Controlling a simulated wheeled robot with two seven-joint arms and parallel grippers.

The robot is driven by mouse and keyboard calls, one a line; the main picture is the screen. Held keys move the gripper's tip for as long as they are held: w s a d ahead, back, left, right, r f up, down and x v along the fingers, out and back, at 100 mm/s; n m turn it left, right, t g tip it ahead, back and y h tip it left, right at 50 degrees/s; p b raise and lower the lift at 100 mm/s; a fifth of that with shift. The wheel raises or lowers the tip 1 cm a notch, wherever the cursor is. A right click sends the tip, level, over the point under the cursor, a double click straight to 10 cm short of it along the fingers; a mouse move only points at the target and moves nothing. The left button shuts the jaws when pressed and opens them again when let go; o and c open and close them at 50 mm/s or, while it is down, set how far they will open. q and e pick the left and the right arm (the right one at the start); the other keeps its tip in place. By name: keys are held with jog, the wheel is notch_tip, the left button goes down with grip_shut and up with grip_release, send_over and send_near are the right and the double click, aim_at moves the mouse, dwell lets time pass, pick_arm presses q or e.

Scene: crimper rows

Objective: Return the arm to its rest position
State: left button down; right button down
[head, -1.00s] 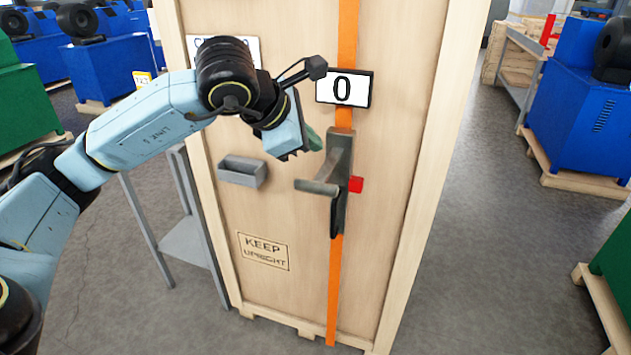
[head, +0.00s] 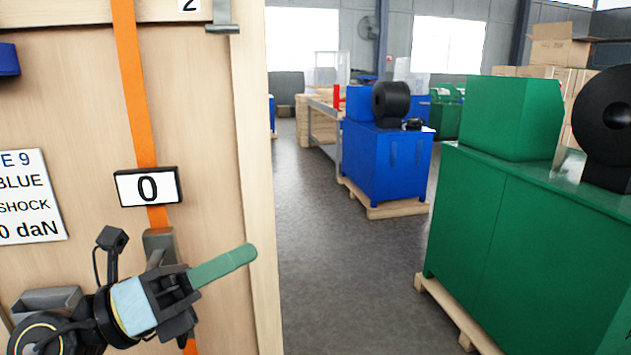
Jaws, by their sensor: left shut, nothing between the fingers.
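My left gripper (head: 182,305) is at the lower left of the head view, in front of the wooden crate. Its jaws are shut with nothing seen between them. Its light blue wrist (head: 133,304) comes in from the bottom left. A green bar-like handle (head: 225,266) sticks out to the right beside the jaws; its inner end is hidden, and I cannot tell whether the gripper touches it. A grey strap tensioner (head: 159,245) shows just above the gripper on the orange strap (head: 133,85), mostly hidden. My right gripper is out of view.
The crate (head: 205,130) fills the left side, with a display reading 0 (head: 148,187), a printed sign (head: 33,197) and a grey tray (head: 45,302). A green machine (head: 520,230) stands at right, a blue one (head: 388,160) farther back. Open grey floor (head: 340,270) lies between.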

pick_arm(q)
jog(key=w+a+f+n+t+y, duration=0.25)
jog(key=a+n+t+y, duration=0.4)
jog(key=n, duration=0.65)
jog(key=w+a+f+n+t+y, duration=0.2)
jog(key=a+f+n+t+y, duration=0.15)
jog(key=n+t+y, duration=0.7)
jog(key=s+a+f+n+g+y, duration=0.2)
jog(key=a+f+n+g+y, duration=0.1)
jog(key=f+n+g, duration=0.4)
jog(key=s+a+f+n+g+y, duration=0.2)
jog(key=a+f+n+g, duration=0.15)
jog(key=f+n, duration=0.4)
jog(key=s+d+f+n+g+h, duration=0.2)
jog(key=s+d+f+g+h, duration=0.15)
jog(key=s+f+g, duration=1.15)
jog(key=s+f+t, duration=0.1)
jog(key=s+f, duration=0.1)
jog(key=f, duration=1.2)
jog(key=s+f+t, duration=0.1)
jog(key=s+f, duration=0.2)
jog(key=f, duration=1.1)
jog(key=s+a+f+g+y, duration=0.1)
jog(key=s+a+f, duration=0.1)
jog(key=s+f, duration=1.2)
jog(key=shift+s+a, duration=0.3)
jog(key=shift+s, duration=0.6)
